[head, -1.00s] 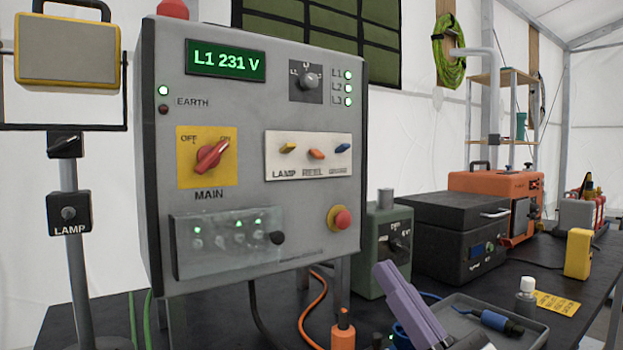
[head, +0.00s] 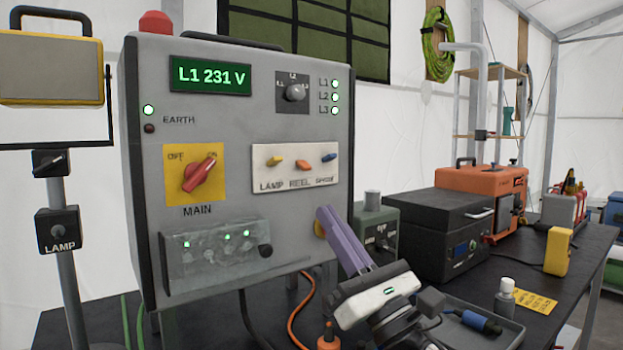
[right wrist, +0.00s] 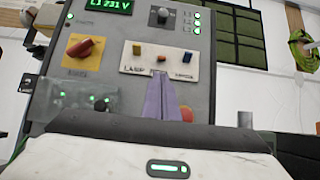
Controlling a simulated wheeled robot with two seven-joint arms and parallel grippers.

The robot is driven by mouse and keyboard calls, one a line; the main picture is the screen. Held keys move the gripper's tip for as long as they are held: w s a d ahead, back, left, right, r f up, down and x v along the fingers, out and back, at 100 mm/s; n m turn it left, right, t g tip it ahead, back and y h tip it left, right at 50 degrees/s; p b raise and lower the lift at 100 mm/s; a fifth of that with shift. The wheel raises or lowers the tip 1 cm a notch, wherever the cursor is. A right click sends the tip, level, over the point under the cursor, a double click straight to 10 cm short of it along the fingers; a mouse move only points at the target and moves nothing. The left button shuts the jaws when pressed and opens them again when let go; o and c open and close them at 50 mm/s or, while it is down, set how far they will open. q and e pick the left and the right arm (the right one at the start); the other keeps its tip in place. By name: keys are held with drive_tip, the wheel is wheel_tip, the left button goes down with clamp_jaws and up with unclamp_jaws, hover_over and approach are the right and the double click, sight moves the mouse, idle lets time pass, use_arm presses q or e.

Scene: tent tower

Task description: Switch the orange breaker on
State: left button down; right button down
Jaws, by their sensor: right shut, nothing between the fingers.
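The orange breaker (head: 303,166) is the middle one of three small levers on a pale plate (head: 262,184), labelled REEL, between the yellow LAMP lever (head: 275,162) and the blue lever (head: 329,158). It also shows in the right wrist view (right wrist: 161,58), just beyond my fingertips. My right gripper (head: 325,211) has purple fingers, shut and empty. In the head view its tips are below and right of the orange lever, in front of the panel's right edge. The wrist view shows the tips (right wrist: 160,76) near the plate's lower edge; contact cannot be told. My left gripper is not in view.
The grey panel box (head: 225,120) has a red MAIN switch (head: 198,175) and a clear cover (head: 215,254). A yellow-based red button (head: 319,229) is mostly behind my fingers. A green box (head: 382,225) stands right of the panel; a grey tray (head: 498,338) lies at front right.

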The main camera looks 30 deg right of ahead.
sight(304, 166)
drive_tip(key=shift+p+x, duration=0.65)
drive_tip(key=shift+x, duration=2.95)
